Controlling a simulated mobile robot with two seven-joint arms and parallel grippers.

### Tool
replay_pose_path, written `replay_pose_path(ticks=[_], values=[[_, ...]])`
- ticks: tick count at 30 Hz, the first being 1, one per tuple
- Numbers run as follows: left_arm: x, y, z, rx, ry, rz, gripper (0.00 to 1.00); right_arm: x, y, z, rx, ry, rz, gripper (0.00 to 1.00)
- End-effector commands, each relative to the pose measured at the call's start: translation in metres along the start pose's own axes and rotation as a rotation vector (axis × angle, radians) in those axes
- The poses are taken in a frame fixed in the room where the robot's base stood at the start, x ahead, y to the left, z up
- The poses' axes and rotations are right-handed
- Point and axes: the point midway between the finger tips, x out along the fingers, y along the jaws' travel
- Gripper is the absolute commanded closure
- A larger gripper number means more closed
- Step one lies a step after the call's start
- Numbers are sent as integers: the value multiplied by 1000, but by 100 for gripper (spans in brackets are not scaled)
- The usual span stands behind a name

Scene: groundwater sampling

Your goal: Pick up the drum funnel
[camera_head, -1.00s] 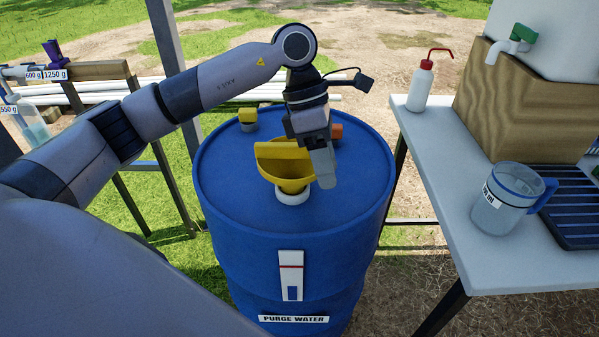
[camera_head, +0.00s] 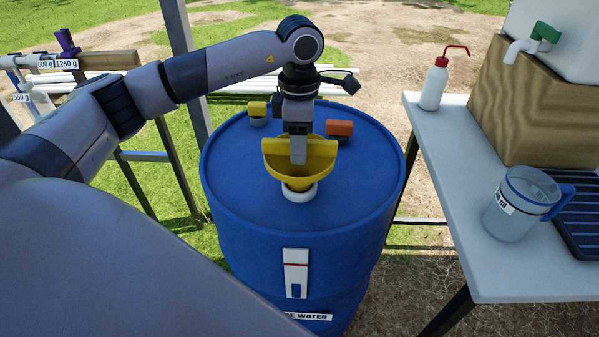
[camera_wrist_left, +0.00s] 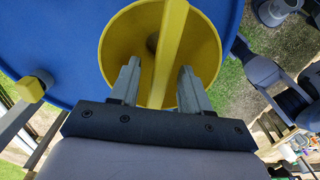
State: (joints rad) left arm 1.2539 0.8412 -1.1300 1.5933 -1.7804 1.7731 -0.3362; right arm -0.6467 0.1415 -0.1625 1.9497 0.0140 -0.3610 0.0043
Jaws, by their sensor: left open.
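The yellow drum funnel (camera_head: 285,171) sits upright in a white ring on top of the blue drum (camera_head: 235,180). A flat yellow bar crosses its mouth. My left gripper (camera_head: 298,160) is right over the funnel, pointing down at the bar. In the left wrist view the funnel (camera_wrist_left: 120,45) fills the upper middle. There, the two fingers of my left gripper (camera_wrist_left: 160,85) are apart, one on each side of the bar. I cannot tell whether either finger touches it. My right gripper is not in view.
A yellow-topped cap (camera_head: 257,112) and an orange block (camera_head: 339,128) are on the drum top behind the funnel. At right, a white table (camera_head: 440,180) holds a red-capped wash bottle (camera_head: 434,88), a clear jug (camera_head: 515,205) and a wooden box (camera_head: 525,115). A rack stands at left.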

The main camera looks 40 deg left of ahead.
Motion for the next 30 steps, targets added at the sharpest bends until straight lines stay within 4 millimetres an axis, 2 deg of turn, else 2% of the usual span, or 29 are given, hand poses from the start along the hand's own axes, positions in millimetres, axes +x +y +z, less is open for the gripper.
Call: replay_pose_path(ticks=[28,29,30], values=[[5,0,0,1,-1,0,53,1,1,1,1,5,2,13],[5,0,0,1,-1,0,56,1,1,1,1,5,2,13],[5,0,0,1,-1,0,69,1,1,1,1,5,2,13]])
